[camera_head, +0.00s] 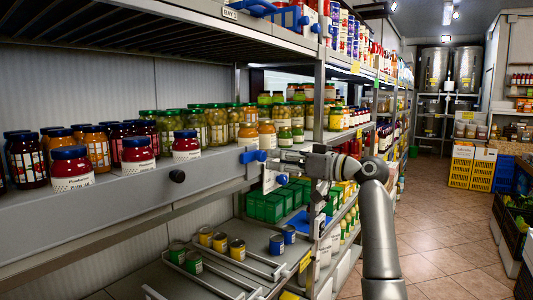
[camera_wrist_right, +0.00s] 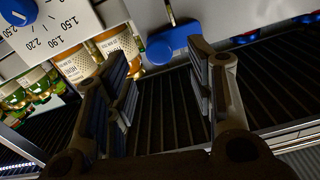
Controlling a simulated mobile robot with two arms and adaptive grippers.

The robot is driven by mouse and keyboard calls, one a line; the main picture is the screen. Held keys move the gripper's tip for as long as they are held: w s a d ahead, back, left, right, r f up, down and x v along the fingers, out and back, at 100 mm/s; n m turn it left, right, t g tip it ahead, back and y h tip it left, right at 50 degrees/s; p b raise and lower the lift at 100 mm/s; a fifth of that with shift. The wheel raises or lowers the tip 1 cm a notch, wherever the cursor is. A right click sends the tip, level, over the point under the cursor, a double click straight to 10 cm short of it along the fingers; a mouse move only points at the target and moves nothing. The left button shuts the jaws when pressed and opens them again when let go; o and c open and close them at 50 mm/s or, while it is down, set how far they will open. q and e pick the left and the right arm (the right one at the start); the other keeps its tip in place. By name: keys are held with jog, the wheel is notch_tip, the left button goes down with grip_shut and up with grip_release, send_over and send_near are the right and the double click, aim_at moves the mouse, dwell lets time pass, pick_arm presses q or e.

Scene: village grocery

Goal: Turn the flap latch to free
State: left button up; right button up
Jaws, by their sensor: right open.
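The flap latch shows as a blue handle (camera_head: 253,156) at the right end of the long grey flap (camera_head: 110,212) on the jar shelf. In the right wrist view the blue latch handle (camera_wrist_right: 172,45) sits on a white panel, ahead of the fingertips. My right gripper (camera_head: 276,163) reaches in from the right and is close to the latch. In the wrist view its fingers (camera_wrist_right: 160,70) are apart with nothing between them, and the handle appears beyond them. Whether a finger touches it cannot be told. My left gripper is not in view.
A black knob (camera_head: 177,176) sticks out of the flap. Several jars (camera_head: 72,168) stand behind it. Below are cans (camera_head: 237,249) and green boxes (camera_head: 268,207). A shelf upright (camera_head: 319,90) stands near my right arm. The tiled aisle (camera_head: 440,235) to the right is clear.

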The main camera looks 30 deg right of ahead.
aim_at(264, 156)
jog(key=p+x, duration=0.1)
jog(key=x, duration=0.3)
jog(key=shift+w+r, duration=0.1)
jog(key=shift+w+a, duration=0.15)
jog(key=shift+w, duration=0.25)
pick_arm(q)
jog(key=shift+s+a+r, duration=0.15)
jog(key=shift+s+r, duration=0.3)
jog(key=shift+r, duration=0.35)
pick_arm(e)
jog(key=c, duration=1.1)
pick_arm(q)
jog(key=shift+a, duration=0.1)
pick_arm(e)
jog(key=shift+o, duration=0.2)
